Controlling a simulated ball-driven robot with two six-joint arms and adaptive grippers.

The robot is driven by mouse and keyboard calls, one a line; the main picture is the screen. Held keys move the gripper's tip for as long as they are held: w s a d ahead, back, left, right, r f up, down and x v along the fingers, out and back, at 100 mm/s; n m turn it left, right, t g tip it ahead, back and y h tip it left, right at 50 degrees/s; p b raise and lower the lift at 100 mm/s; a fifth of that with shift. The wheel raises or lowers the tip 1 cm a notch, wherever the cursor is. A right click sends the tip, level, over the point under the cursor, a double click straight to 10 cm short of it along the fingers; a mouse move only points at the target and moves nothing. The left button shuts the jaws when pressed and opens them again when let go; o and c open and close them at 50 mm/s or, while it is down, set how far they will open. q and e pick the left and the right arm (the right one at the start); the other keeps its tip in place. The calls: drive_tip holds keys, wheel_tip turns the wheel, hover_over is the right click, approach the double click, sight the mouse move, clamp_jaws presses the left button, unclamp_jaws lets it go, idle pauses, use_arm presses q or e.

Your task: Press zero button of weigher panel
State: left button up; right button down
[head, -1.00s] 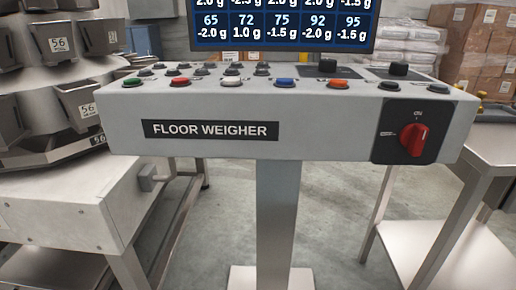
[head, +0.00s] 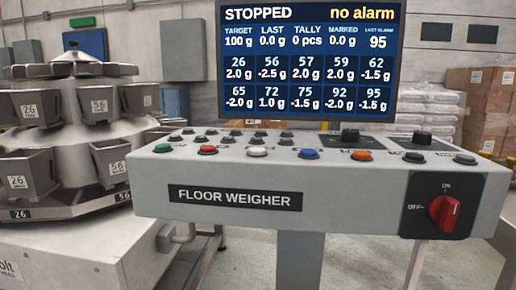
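The weigher panel (head: 340,196) is a grey console labelled "FLOOR WEIGHER" on a post. Its front row of buttons runs from left to right: a green button (head: 162,148), a red button (head: 207,150), a white button (head: 258,152), a blue button (head: 308,154), an orange button (head: 361,155) and dark buttons. Several small dark buttons (head: 238,135) sit behind that row. Their labels are too small to read, so I cannot tell which is zero. Neither of my grippers is in view.
A screen (head: 306,60) above the panel reads "STOPPED" and "no alarm". A red rotary switch (head: 444,213) is on the panel's right front. A multihead weigher with steel buckets (head: 108,160) stands close at left. Wrapped sacks (head: 425,105) and boxes (head: 490,90) are behind at right.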

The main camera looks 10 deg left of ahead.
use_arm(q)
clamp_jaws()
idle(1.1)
